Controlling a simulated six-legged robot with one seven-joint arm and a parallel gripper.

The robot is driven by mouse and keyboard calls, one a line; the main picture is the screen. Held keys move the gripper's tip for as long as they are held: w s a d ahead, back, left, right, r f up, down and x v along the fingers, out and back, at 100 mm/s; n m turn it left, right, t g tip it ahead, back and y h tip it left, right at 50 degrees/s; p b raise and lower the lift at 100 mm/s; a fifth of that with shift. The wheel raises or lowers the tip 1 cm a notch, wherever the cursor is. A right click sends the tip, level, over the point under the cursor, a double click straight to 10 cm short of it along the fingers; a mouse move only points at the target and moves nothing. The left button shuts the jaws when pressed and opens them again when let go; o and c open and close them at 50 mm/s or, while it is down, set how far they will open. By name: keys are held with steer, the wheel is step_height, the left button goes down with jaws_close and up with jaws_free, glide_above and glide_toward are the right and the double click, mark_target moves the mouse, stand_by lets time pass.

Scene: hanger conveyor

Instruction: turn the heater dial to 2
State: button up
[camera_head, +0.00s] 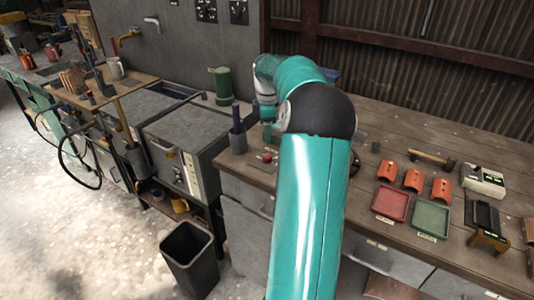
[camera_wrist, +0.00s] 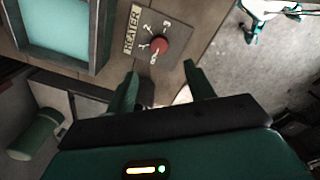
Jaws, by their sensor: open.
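The red heater dial (camera_wrist: 158,48) sits on a grey plate (camera_wrist: 170,28) beside a "HEATER" label (camera_wrist: 132,31) in the wrist view. Numbers, among them 1, 2 and 3, ring the dial. A pale mark shows at its lower left edge, but the exact setting is too small to tell. My gripper (camera_wrist: 161,76) is open and empty, its two fingers near the dial, one on either side of its line. I see no contact. In the head view the red dial (camera_head: 266,157) is small at the bench's left end, and my arm hides much of the gripper.
A teal-floored framed tray (camera_wrist: 62,22) lies left of the dial in the wrist view. In the head view, a dark cup with tools (camera_head: 237,142) stands left of the dial. Red tray (camera_head: 390,203) and green tray (camera_head: 431,218) lie right. A black bin (camera_head: 190,258) stands on the floor.

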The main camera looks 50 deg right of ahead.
mark_target(267, 156)
steer(key=f, duration=1)
steer(key=shift+w+d+f, duration=0.2)
steer(key=shift+d+f, duration=0.05)
steer(key=shift+f, duration=0.15)
steer(key=c, duration=1)
